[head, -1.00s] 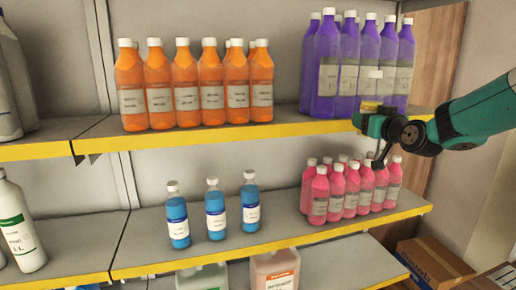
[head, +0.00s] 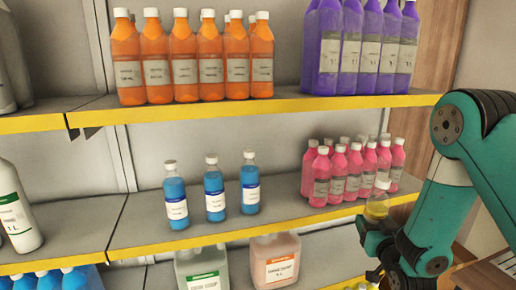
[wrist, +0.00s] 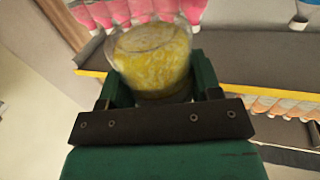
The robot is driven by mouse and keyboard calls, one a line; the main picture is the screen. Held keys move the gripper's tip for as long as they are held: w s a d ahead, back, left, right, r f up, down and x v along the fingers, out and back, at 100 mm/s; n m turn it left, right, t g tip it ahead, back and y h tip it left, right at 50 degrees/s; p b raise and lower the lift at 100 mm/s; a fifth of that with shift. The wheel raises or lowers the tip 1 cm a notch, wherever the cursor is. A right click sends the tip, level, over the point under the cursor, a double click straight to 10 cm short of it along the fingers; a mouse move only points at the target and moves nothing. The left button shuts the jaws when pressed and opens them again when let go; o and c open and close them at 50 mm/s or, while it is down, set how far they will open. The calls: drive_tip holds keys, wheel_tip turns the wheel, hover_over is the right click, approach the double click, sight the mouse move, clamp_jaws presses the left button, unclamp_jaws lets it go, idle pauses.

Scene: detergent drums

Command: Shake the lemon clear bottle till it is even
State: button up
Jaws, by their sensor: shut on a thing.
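The lemon clear bottle (head: 377,206) is a small clear bottle with yellow contents and a pale cap. My gripper (head: 374,222) is shut on it and holds it in front of the right end of the middle shelf, below the pink bottles. In the wrist view the bottle (wrist: 152,62) sits between my gripper's fingers (wrist: 155,85), its base towards the camera. The yellow there looks mottled, with paler patches. Whether it is even throughout cannot be told. My gripper hides part of the bottle in the head view.
Pink bottles (head: 340,172) and blue bottles (head: 214,192) stand on the middle shelf (head: 130,222). Orange bottles (head: 185,65) and purple bottles (head: 360,50) stand above. Larger jugs (head: 275,262) are below. Yellow shelf edges (head: 250,108) lie close to my arm.

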sight(383, 201)
drive_tip(key=shift+o, duration=1.4)
drive_tip(key=shift+c, duration=1.4)
wheel_tip(383, 201, up, 8)
drive_tip(key=p, duration=0.4)
drive_tip(key=shift+r+p, duration=0.1)
drive_tip(key=shift+p, duration=0.25)
wheel_tip(383, 201, up, 8)
drive_tip(key=shift+s+f, duration=0.15)
drive_tip(key=shift+f, duration=0.1)
wheel_tip(383, 201, down, 7)
drive_tip(key=shift+f, duration=0.2)
drive_tip(key=shift+w+f, duration=0.2)
drive_tip(key=shift+w, duration=0.15)
drive_tip(key=r, duration=0.7)
drive_tip(key=shift+s+r, duration=0.1)
drive_tip(key=shift+s, duration=0.15)
drive_tip(key=shift+s+r, duration=0.1)
drive_tip(key=f, duration=0.7)
drive_tip(key=shift+w+f, duration=0.2)
drive_tip(key=shift+f, duration=0.05)
drive_tip(key=shift+w, duration=0.1)
drive_tip(key=shift+s+r, duration=0.2)
drive_tip(key=shift+w+f, duration=0.1)
